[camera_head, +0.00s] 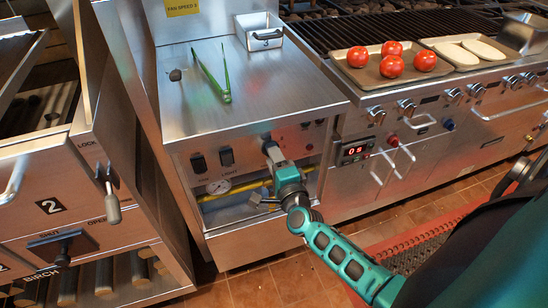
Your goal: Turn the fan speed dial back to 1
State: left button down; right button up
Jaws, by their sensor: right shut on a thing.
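My right gripper (272,150) reaches in from the lower right to the front panel of the steel counter (185,145). It is shut on the fan speed dial, which is mostly hidden behind the fingers, so its pointer cannot be read. A yellow label (183,7) on the upright steel panel at the top reads "FAN SPEED" with a small digit that I cannot read surely. My left gripper is not in view.
A gauge (218,187) and yellow pipe lie below. Green tongs (213,79) lie on the counter. A lever (112,205) juts out at left. Tomatoes on a tray (350,73) rest by the grill.

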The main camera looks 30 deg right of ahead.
jog(key=o, duration=1)
jog(key=shift+o, duration=0.2)
jog(key=v, duration=1.3)
jog(key=shift+d, duration=0.1)
jog(key=s+a+f+n+g+y+p, duration=0.1)
jog(key=s+a+f+n+g+y, duration=0.1)
jog(key=n, duration=0.9)
jog(key=s+a+f+n+g+y+p, duration=0.1)
jog(key=s+a+f+n+g+y, duration=0.2)
jog(key=a+n, duration=0.4)
jog(key=n+g+y, duration=0.1)
jog(key=n, duration=0.4)
jog(key=shift+g, duration=0.3)
